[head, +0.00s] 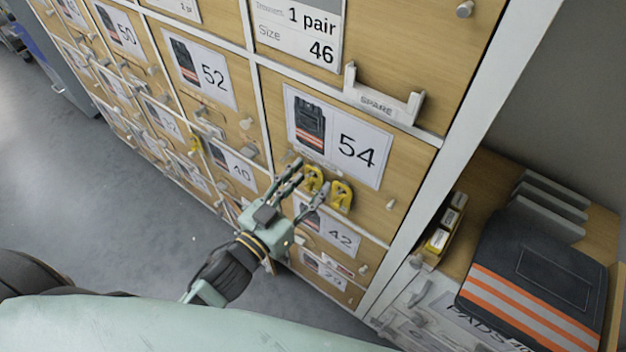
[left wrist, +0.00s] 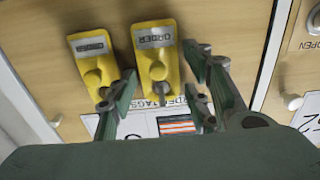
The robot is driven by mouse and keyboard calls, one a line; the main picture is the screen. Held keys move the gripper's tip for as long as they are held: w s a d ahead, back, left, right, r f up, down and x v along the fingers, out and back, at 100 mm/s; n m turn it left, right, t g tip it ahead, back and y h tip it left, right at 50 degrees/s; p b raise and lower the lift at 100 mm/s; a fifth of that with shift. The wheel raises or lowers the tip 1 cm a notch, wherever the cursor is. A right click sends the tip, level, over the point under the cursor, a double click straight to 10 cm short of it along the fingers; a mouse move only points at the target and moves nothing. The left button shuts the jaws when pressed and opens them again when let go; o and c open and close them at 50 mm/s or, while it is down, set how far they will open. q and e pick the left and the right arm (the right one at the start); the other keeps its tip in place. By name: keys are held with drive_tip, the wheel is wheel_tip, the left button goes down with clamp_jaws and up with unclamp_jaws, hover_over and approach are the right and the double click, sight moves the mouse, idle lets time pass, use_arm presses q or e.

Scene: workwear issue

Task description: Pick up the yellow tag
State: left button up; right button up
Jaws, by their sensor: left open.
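Two yellow tags hang side by side on the locker front below the "54" card: a left one (head: 313,179) and a right one (head: 341,196). My left gripper (head: 311,175) is open at the left tag, its fingers on either side of it. In the left wrist view this tag (left wrist: 155,62), with a grey label, sits between the open fingers (left wrist: 164,66). The other tag (left wrist: 92,62) is outside them, beside one finger. I cannot tell whether the fingers touch a tag. My right gripper is not in view.
The lockers carry numbered cards (head: 338,137), small knobs and a "SPARE" holder (head: 384,98). Another yellow item (head: 195,146) hangs farther left. At right, a shelf holds a dark folded garment with orange stripes (head: 540,265) and small yellow boxes (head: 445,226). Grey floor (head: 90,180) is clear at left.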

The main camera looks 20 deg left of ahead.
use_arm(q)
drive_tip(key=shift+c, duration=0.3)
drive_tip(key=c, duration=0.5)
drive_tip(key=shift+c, duration=0.2)
drive_tip(key=shift+s+r, duration=0.1)
drive_tip(key=shift+r, duration=0.75)
drive_tip(key=b+v, duration=0.2)
drive_tip(key=v, duration=1.6)
